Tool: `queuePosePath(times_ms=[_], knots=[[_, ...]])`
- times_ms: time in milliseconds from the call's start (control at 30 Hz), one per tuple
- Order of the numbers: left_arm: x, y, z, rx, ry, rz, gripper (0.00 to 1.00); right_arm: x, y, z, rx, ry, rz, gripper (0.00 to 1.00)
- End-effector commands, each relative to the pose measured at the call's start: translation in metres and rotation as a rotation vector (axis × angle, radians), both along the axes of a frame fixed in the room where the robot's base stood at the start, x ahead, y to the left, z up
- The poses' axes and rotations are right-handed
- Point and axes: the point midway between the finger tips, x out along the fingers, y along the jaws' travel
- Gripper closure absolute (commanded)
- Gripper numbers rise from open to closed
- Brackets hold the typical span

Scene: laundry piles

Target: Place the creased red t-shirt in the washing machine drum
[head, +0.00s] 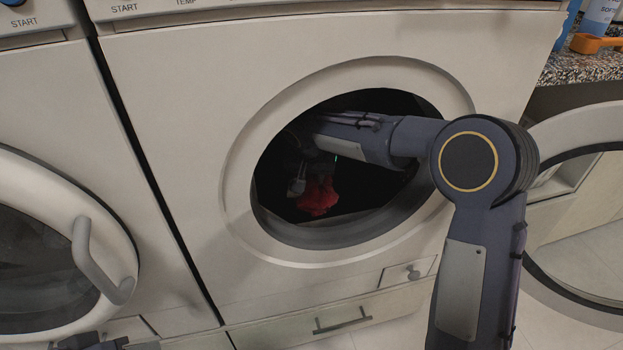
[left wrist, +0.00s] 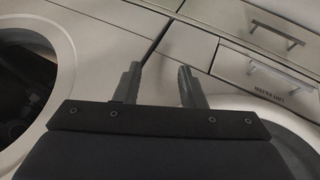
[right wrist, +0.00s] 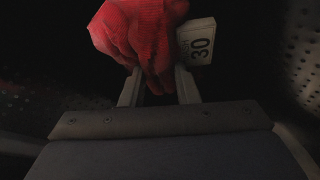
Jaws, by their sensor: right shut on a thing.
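The red t-shirt (head: 318,196) hangs inside the dark washing machine drum, below my right gripper (head: 298,186). In the right wrist view my right gripper (right wrist: 158,88) is shut on the bunched red cloth (right wrist: 135,30), and a white tag marked 30 (right wrist: 197,42) sticks out beside it. My right arm reaches in through the round door opening (head: 235,170) of the washing machine. In the left wrist view my left gripper (left wrist: 160,85) is open and empty, in front of the machine fronts. The drum's depth is too dark to see.
The open round door (head: 590,120) of this machine stands at the right. A second machine with a closed door (head: 60,240) and handle is at the left. A speckled counter (head: 585,68) at upper right holds an orange scoop (head: 592,43) and bottles. Drawers lie below the machines.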

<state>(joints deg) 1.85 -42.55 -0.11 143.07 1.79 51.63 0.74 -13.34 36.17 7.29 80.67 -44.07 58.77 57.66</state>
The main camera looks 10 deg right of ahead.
Motion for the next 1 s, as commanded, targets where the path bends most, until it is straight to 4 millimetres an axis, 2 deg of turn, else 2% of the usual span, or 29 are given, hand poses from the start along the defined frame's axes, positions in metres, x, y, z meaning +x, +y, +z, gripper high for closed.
queuePosePath(times_ms=[467,500,667,1000], knots=[[0.0002,0.0001,-0.0053,0.0,-0.001,0.0,0.64,0.0003,0.0001,-0.0084,0.0,-0.005,0.0,1.0],[0.0002,0.0001,-0.0053,0.0,-0.001,0.0,0.64,0.0002,0.0,-0.0089,0.0,-0.004,-0.001,0.7],[0.0002,0.0002,-0.0044,0.0,-0.001,0.0,0.64,0.0002,0.0,-0.0079,0.0,-0.004,-0.001,0.5],[0.0002,0.0001,-0.0002,0.0,-0.001,0.0,0.64,0.0003,-0.0002,-0.0025,0.0,-0.005,-0.001,0.5]])
